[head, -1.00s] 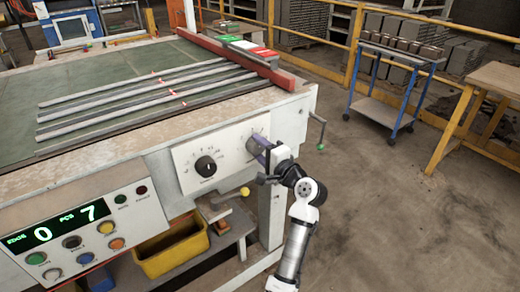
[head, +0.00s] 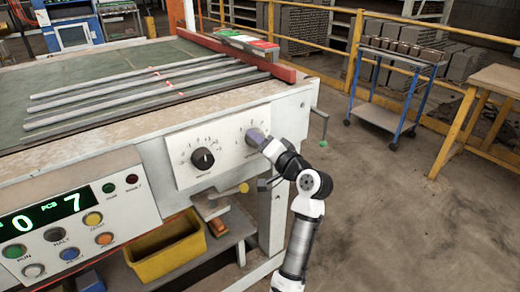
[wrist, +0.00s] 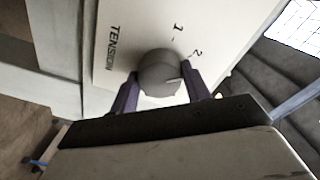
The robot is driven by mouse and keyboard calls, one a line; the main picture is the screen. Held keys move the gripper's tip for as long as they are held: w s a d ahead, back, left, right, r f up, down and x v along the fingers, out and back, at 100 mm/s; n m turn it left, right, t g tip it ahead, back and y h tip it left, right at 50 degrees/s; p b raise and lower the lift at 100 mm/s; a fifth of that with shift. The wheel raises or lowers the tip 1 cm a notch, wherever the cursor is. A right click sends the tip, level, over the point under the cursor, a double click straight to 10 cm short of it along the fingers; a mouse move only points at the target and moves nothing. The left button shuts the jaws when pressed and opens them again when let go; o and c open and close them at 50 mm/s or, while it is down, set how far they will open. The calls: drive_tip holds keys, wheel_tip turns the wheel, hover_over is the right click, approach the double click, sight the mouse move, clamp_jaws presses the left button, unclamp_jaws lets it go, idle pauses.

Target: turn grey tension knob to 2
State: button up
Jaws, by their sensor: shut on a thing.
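The grey tension knob (wrist: 160,72) sits on a white panel with the word TENSION and the marks 1 and 2 in the wrist view. A pale pointer mark on the knob shows near its right side, roughly towards the 2 side; its exact alignment is hard to tell. My gripper (wrist: 160,90) is shut on the knob, one purple finger on each side. In the head view my gripper (head: 260,142) is at the right part of the white panel (head: 226,132) and mostly covers the grey knob.
A black knob (head: 203,159) is left of my gripper on the same panel. A lit display with push buttons (head: 62,215) is at lower left. A crank handle (head: 321,130) sticks out at the table's right corner. A yellow bin (head: 165,250) stands below.

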drive_tip(key=shift+n+b, duration=0.6)
drive_tip(key=shift+n, duration=0.2)
drive_tip(key=o, duration=1)
drive_tip(key=b+v, duration=0.2)
drive_tip(key=v, duration=1.1)
drive_tip(key=shift+s+d, duration=0.25)
drive_tip(key=shift+s, duration=0.1)
